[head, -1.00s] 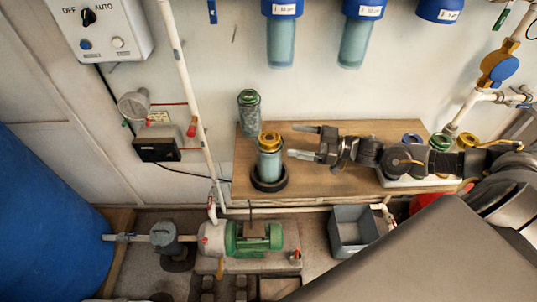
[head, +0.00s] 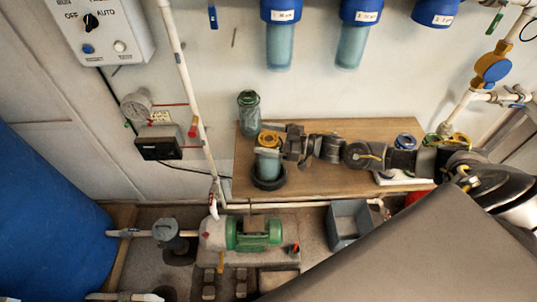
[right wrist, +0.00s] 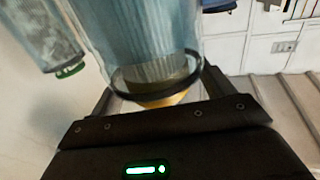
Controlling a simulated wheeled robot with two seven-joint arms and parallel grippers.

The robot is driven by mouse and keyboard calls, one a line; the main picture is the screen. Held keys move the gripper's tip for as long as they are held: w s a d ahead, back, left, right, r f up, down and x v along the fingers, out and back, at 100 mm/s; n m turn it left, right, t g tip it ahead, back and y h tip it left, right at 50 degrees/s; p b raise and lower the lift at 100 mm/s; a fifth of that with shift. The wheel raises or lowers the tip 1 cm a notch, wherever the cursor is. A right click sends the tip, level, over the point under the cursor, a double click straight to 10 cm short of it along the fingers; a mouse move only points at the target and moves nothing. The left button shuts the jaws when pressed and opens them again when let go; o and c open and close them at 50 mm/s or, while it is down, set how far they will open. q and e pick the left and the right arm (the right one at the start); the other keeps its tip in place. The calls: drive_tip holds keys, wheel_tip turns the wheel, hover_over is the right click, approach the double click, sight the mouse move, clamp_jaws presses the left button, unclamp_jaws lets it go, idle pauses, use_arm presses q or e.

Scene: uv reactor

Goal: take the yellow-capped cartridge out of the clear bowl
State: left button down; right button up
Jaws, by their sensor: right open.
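The yellow-capped cartridge (head: 268,138) stands upright in the clear bowl (head: 267,164), which sits in a dark ring (head: 269,182) at the bench's left part. My right gripper (head: 268,141) is open at the cap, one finger on its far side and one on its near side. In the right wrist view, the yellow cap (right wrist: 160,98) lies between the spread fingers, with the pale bluish bowl and cartridge (right wrist: 145,45) beyond. Whether the fingers touch the cap cannot be told. My left gripper is not in view.
A green-ended cylinder (head: 249,112) stands close behind the bowl on the wooden bench (head: 325,190). Blue-topped housings (head: 357,35) hang on the wall above. A green pump (head: 254,232) and a grey bin (head: 350,222) are below. Other capped items are at the bench's right end.

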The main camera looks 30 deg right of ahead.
drive_tip(key=c, duration=1.4)
drive_tip(key=shift+r, duration=0.15)
wheel_tip(320, 180, up, 18)
drive_tip(key=b, duration=0.2)
